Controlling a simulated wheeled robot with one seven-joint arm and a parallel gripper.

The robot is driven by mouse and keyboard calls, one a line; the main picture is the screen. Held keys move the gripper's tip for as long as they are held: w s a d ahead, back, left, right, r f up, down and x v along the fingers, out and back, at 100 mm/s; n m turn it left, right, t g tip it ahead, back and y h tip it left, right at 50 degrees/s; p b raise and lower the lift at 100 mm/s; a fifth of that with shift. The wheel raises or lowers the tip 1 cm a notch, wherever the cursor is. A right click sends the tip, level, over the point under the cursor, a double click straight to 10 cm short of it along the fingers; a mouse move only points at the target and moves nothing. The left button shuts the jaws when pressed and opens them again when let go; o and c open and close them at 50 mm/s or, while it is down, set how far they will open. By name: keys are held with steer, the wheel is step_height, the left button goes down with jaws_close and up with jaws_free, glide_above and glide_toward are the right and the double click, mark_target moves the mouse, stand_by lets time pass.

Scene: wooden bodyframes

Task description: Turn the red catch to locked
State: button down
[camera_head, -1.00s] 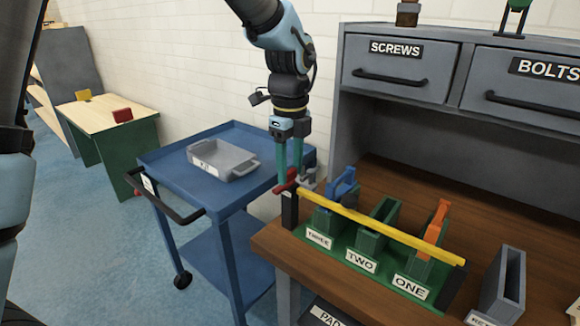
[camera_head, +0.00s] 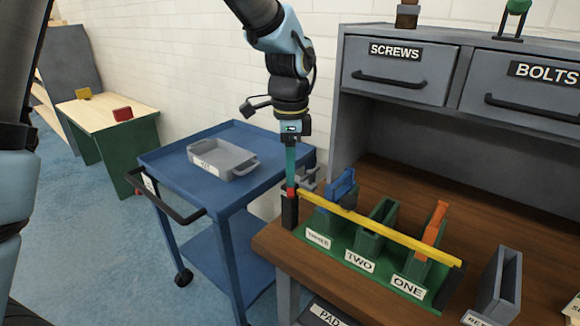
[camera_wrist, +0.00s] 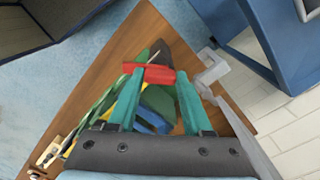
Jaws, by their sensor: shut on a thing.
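The red catch (camera_head: 291,192) sits on top of a black post (camera_head: 290,211) at the left end of the yellow bar (camera_head: 385,229). My gripper (camera_head: 291,183) points straight down at it and is shut on it. In the wrist view the red catch (camera_wrist: 148,73) lies across between the teal fingertips (camera_wrist: 157,76). The yellow bar runs across the front of the green rack, over slots labelled THREE, TWO and ONE. In the head view my fingers partly hide the catch, so its exact angle is hard to tell there.
A blue piece (camera_head: 342,187) stands in slot THREE and an orange piece (camera_head: 435,224) in slot ONE. A grey bracket (camera_head: 307,180) is close beside my fingers. A blue cart (camera_head: 175,165) with a grey tray (camera_head: 222,175) stands left of the bench (camera_head: 272,247).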

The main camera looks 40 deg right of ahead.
steer(key=n, duration=0.5)
steer(key=shift+n, duration=2.4)
steer(key=shift+c, duration=1.6)
jaws_free()
step_height(320, 180, up, 11)
steer(key=b, duration=0.1)
steer(key=shift+b, duration=0.3)
steer(key=shift+f, duration=0.15)
